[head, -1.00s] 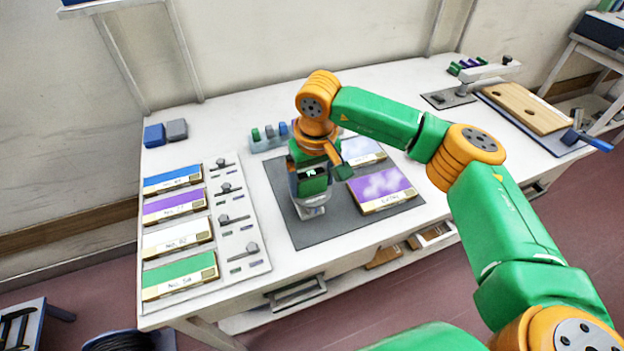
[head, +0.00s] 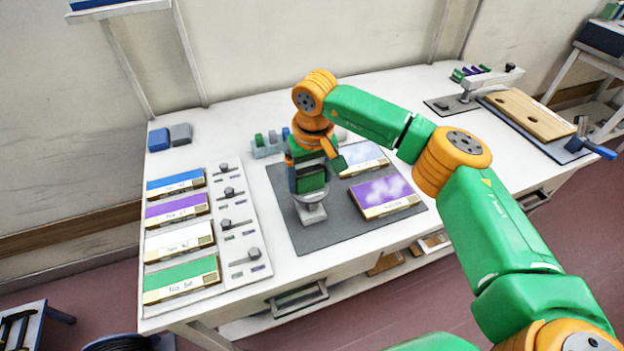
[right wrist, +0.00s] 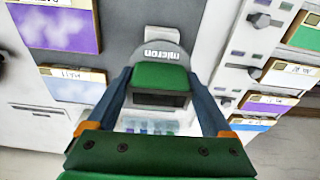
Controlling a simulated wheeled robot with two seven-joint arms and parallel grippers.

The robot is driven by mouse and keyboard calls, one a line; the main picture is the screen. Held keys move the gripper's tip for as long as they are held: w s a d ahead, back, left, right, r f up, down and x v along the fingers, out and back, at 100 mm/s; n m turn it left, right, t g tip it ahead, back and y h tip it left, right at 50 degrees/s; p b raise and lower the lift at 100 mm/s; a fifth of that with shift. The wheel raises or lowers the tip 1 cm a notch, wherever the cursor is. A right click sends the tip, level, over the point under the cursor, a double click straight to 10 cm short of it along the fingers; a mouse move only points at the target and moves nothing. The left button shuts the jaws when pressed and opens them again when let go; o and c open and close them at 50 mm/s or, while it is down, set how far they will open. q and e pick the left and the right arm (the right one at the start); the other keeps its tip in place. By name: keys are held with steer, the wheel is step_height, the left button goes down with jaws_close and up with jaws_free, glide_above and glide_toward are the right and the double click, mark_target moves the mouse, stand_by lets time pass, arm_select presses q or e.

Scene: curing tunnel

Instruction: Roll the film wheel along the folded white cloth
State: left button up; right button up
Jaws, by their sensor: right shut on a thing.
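The right gripper (head: 311,190) points down over the front left part of the dark grey mat. In the right wrist view its fingers (right wrist: 160,90) are shut on the film wheel, which shows a green grip and a grey disc (right wrist: 163,50) lettered "micron", upside down here. A small pale piece (head: 312,215), which looks like the folded white cloth, lies on the mat below the gripper; a pale edge (right wrist: 162,33) also shows beyond the disc. Whether the wheel touches it I cannot tell. My left gripper is not in view.
The mat (head: 290,225) also holds a purple panel (head: 384,193) and a pale blue panel (head: 362,158), right of the gripper. A board with several coloured panels and knobs (head: 228,260) stands left. Small blocks in a rack (head: 268,146) are behind. A wooden board (head: 528,112) lies far right.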

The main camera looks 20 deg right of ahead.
steer(key=shift+w+p, duration=0.4)
steer(key=shift+w, duration=1.5)
steer(key=shift+r, duration=0.1)
steer(key=shift+r+p, duration=0.95)
steer(key=shift+p, duration=0.05)
steer(key=shift+s+d, duration=0.1)
steer(key=shift+s, duration=3.15)
steer(key=shift+f+b, duration=1.05)
steer(key=shift+b, duration=0.15)
steer(key=shift+w, duration=0.1)
